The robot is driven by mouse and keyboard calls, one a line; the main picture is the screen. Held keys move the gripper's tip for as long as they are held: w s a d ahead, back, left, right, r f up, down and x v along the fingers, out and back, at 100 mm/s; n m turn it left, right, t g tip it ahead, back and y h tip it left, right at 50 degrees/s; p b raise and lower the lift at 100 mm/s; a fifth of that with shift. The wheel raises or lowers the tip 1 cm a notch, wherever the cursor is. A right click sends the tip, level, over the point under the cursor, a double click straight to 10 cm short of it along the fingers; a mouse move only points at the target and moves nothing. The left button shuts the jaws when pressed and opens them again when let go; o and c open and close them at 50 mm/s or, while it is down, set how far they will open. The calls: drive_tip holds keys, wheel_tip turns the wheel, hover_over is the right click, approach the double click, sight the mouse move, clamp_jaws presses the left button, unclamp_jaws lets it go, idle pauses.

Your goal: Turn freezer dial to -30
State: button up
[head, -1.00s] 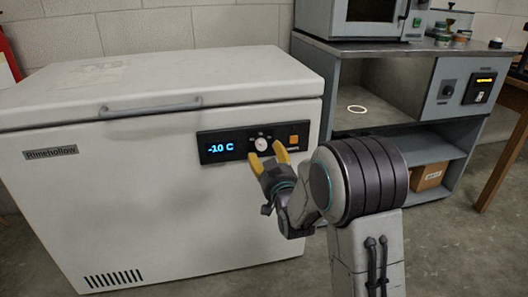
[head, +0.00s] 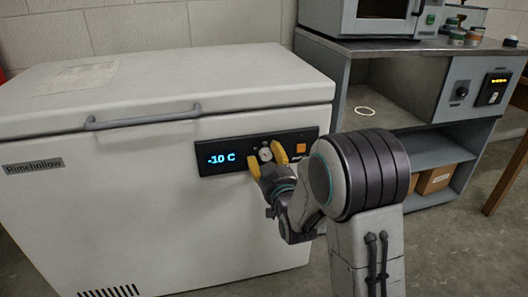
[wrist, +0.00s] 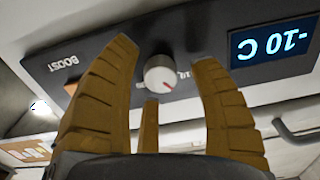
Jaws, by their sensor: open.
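The white chest freezer (head: 120,220) has a black control panel (head: 206,157) on its front. Its display (head: 221,159) reads -10 C in blue; it also shows, upside down, in the wrist view (wrist: 272,42). In the wrist view my gripper (wrist: 165,75) shows gaps between the fingers and the dial. Dial markings are partly hidden.
An orange BOOST button (head: 301,149) is right of the dial, close to one finger. The lid handle (head: 143,119) runs above the panel. A grey bench (head: 404,55) with shelves stands at the right. Floor is clear at lower right.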

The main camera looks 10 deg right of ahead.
drive_tip(key=shift+w, duration=0.3)
clamp_jaws()
idle(0.6)
